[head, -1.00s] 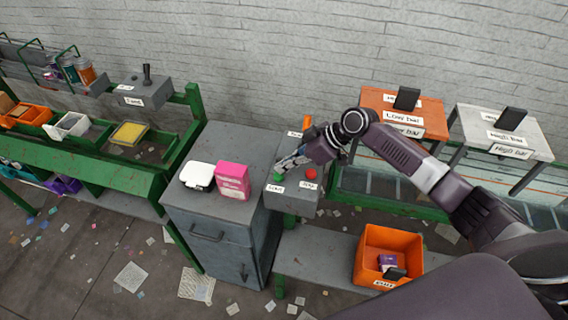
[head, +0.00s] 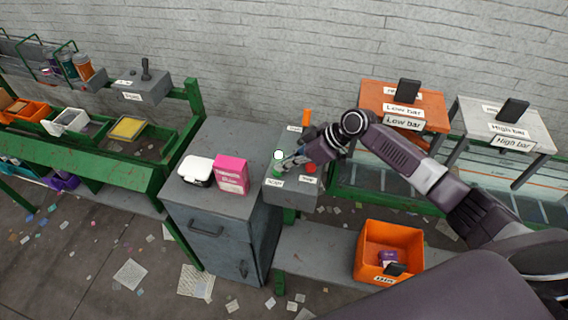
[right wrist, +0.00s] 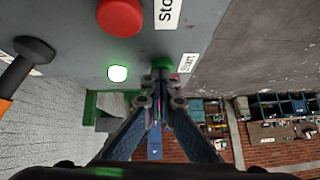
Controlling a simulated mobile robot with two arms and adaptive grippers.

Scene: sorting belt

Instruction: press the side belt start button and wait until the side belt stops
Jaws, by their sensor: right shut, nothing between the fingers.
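The grey control box (head: 292,197) has a green start button (right wrist: 163,62) beside the "Start" label (right wrist: 188,62). My right gripper (right wrist: 160,78) is shut and empty, its fingertips at the green button and seeming to touch it. In the head view the right gripper (head: 283,168) points down at the box and largely covers the button. A small round lamp (right wrist: 118,73) on the box is lit whitish green; it also shows in the head view (head: 278,155). The red stop button (right wrist: 120,14) sits apart from the fingers. My left gripper is not in view.
A lever with an orange handle (head: 306,118) stands behind the buttons. A grey cabinet (head: 215,222) left of the box carries a white case (head: 196,171) and a pink box (head: 231,175). An orange bin (head: 375,235) is at lower right. Low bar (head: 440,123) and High bar (head: 540,148) stands are behind my arm.

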